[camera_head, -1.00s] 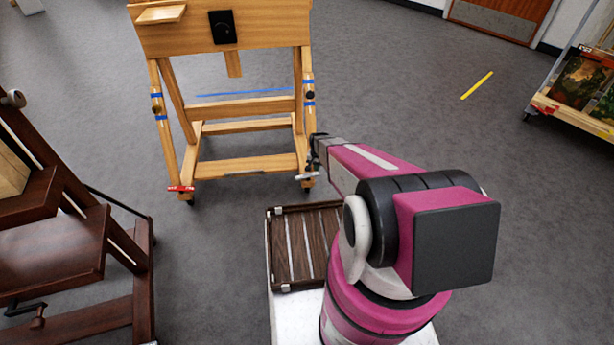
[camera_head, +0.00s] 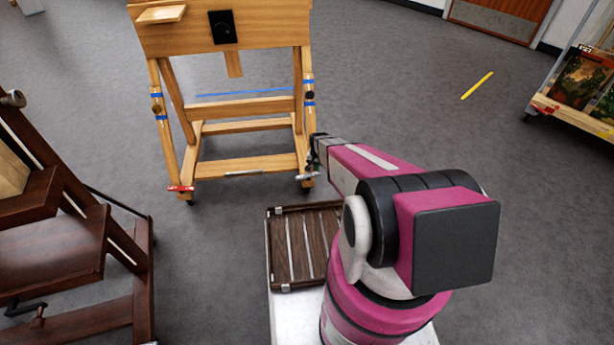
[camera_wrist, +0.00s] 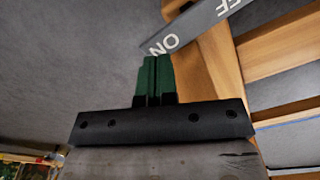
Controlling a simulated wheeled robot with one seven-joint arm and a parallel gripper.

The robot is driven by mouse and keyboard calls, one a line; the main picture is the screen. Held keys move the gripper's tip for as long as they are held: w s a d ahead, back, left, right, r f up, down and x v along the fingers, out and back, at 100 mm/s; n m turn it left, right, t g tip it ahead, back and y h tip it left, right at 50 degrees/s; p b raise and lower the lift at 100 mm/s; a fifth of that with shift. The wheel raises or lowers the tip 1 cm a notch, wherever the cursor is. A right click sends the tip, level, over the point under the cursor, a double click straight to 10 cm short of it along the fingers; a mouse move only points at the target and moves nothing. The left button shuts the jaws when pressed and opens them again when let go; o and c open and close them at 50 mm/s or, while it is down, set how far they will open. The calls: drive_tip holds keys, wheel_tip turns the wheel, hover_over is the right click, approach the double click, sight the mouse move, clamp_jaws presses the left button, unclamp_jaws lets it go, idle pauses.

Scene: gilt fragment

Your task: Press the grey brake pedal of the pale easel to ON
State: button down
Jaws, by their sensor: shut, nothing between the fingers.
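The pale easel (camera_head: 245,165) stands ahead in the head view, with a red pedal (camera_head: 181,188) at its left foot and the grey brake pedal (camera_head: 306,177) at its right foot. In the wrist view the grey pedal (camera_wrist: 200,24) is a slanted bar lettered ON at its lower left end and FF visible at the upper right. My gripper (camera_wrist: 154,60) is shut and empty, its green fingertips just below the ON end. I cannot tell whether they touch it. In the head view my arm partly hides the gripper.
A dark wooden easel (camera_head: 75,240) stands at the left. A slatted dark tray (camera_head: 290,250) lies on my base in front of the arm. A cart with paintings (camera_head: 580,85) is at the far right.

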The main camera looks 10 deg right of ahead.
drive_tip(key=shift+f, duration=1.7)
idle(1.1)
drive_tip(key=shift+r, duration=3.5)
